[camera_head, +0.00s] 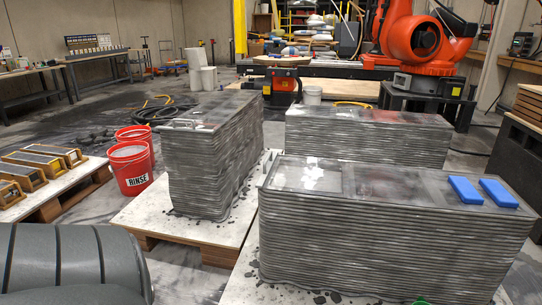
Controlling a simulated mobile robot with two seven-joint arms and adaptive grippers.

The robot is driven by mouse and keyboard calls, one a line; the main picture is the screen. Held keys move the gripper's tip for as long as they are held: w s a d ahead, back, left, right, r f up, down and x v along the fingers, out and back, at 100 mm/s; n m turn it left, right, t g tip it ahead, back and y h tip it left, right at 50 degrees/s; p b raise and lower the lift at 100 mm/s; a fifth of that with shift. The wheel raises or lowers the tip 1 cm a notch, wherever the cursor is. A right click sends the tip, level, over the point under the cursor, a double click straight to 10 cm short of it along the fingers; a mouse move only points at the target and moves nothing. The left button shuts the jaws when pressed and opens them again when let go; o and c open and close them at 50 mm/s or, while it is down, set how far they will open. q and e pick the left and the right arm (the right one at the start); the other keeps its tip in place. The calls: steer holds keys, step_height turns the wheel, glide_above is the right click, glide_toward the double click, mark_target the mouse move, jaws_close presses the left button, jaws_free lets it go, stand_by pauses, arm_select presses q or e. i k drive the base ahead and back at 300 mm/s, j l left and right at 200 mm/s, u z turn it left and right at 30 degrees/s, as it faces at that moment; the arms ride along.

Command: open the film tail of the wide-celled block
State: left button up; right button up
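Three layered grey printed concrete blocks stand on pale boards. The front right block (385,240) is nearest; clear shiny film (310,176) covers its top, with paler rectangular cell areas showing through. Two blue pads (483,191) lie on its right end. The left block (215,165) stands lengthwise away from me, with a shiny top and a pale bar-like item (190,124) at its near end. The back block (365,138) also has a shiny top. I cannot clearly tell which block is wide-celled, nor make out a film tail. Neither gripper is in view.
Red buckets (132,168), one marked RINSE, stand left of the left block. A pallet with wooden molds (45,160) is at the left. An orange robot arm (415,40) stands behind. A narrow gap separates the left and front right blocks. Dark floor is open at back left.

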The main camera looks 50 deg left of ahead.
mark_target(269, 161)
steer(key=k+j+z, duration=0.1)
steer(key=j, duration=0.25)
steer(key=k+j+z, duration=0.1)
steer(key=j, duration=0.25)
steer(key=k+j, duration=0.45)
steer(key=j, duration=0.2)
steer(key=k+j+z, duration=0.1)
steer(key=j, duration=0.25)
steer(key=k+j, duration=0.25)
steer(key=j, duration=0.1)
